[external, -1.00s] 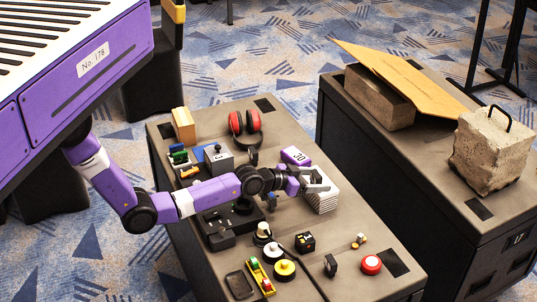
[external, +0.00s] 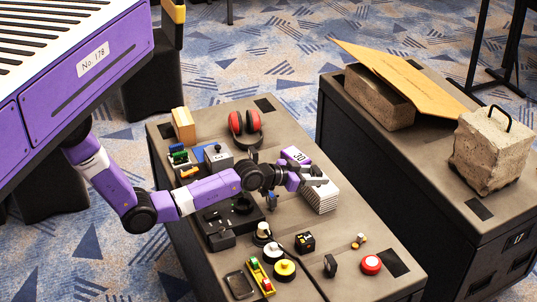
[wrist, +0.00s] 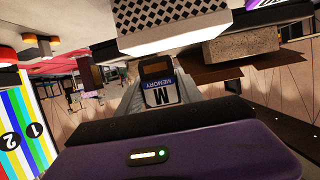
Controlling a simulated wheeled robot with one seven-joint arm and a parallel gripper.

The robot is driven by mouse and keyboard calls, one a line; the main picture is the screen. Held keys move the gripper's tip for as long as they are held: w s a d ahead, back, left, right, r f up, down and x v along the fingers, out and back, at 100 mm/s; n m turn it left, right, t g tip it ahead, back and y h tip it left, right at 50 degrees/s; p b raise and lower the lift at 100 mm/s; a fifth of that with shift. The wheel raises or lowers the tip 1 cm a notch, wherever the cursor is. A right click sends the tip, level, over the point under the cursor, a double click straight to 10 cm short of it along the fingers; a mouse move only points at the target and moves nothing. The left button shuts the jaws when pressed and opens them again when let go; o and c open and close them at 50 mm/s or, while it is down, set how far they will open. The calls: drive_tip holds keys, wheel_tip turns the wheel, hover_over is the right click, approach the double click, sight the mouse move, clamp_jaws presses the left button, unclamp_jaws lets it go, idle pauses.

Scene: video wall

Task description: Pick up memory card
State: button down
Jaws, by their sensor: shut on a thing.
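The memory card (wrist: 159,84) shows in the wrist view as a small dark card with a blue and white label reading MEMORY and a large M. My gripper (external: 318,180) is shut on it, and the card sits at the end of the grey fingers in the wrist view. In the external view my fingers reach over the white striped stack, and I cannot make out the card there. I cannot tell whether the card still touches anything beneath it.
The white striped stack (external: 321,198) and a purple block marked 30 (external: 295,156) are close to my gripper. Red headphones (external: 245,127) lie behind. Several small items, including a red button (external: 371,264), stand in front. A second case holds a concrete block (external: 492,152).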

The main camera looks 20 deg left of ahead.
sight(323, 186)
wheel_tip(323, 186, up, 18)
drive_tip(key=w+d+b, duration=0.2)
drive_tip(key=b, duration=0.1)
wheel_tip(323, 186, down, 20)
drive_tip(key=shift+w+r, duration=0.1)
drive_tip(key=shift+r, duration=0.15)
idle(0.3)
drive_tip(key=shift+f, duration=0.15)
drive_tip(key=c, duration=0.8)
unclamp_jaws()
drive_tip(key=shift+o, duration=0.2)
